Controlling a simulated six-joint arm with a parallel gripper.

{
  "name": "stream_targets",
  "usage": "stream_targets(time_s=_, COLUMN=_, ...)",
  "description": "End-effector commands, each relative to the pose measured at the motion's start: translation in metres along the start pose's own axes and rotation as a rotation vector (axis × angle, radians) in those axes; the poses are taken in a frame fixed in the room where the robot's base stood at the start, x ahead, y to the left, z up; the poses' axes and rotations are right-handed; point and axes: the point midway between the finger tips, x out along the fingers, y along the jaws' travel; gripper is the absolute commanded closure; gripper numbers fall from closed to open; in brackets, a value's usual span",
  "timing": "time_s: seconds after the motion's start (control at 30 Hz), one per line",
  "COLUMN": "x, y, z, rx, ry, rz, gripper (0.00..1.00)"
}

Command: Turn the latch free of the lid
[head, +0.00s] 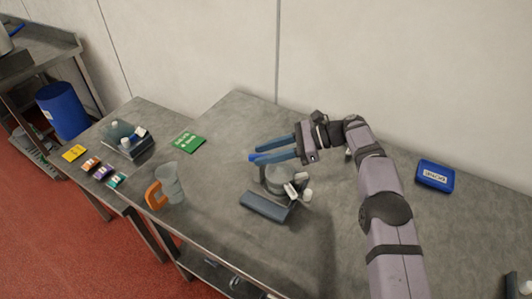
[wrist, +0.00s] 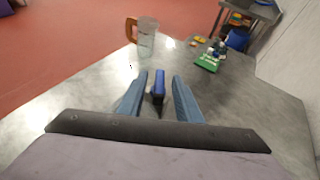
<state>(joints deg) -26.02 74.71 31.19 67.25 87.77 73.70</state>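My gripper (head: 262,150) reaches left above a grey round vessel (head: 278,181) on the steel table; its two blue fingers are apart. In the wrist view, a dark blue bar (wrist: 158,84), possibly the latch, lies between the fingers (wrist: 160,92) with a narrow gap on each side. A bright blue end of it (head: 253,156) shows near the fingertips in the head view.
A clear jug with an orange handle (head: 170,184) stands at the left. A green sign (head: 189,142) lies behind it. A blue box (head: 435,176) is at the right. A side table holds a dark tray (head: 130,150) and several small coloured packs. The table's right middle is clear.

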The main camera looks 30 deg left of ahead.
Motion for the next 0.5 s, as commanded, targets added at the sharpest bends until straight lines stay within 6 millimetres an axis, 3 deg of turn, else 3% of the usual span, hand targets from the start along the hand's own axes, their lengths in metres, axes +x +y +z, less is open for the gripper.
stream_targets(time_s=0.27, x=-0.009, y=0.0, z=0.021, rx=-0.004, ry=0.0, rz=-0.001, gripper=0.69)
stream_targets(time_s=0.5, x=-0.024, y=0.0, z=0.059, rx=-0.005, ry=0.0, rz=-0.001, gripper=0.69)
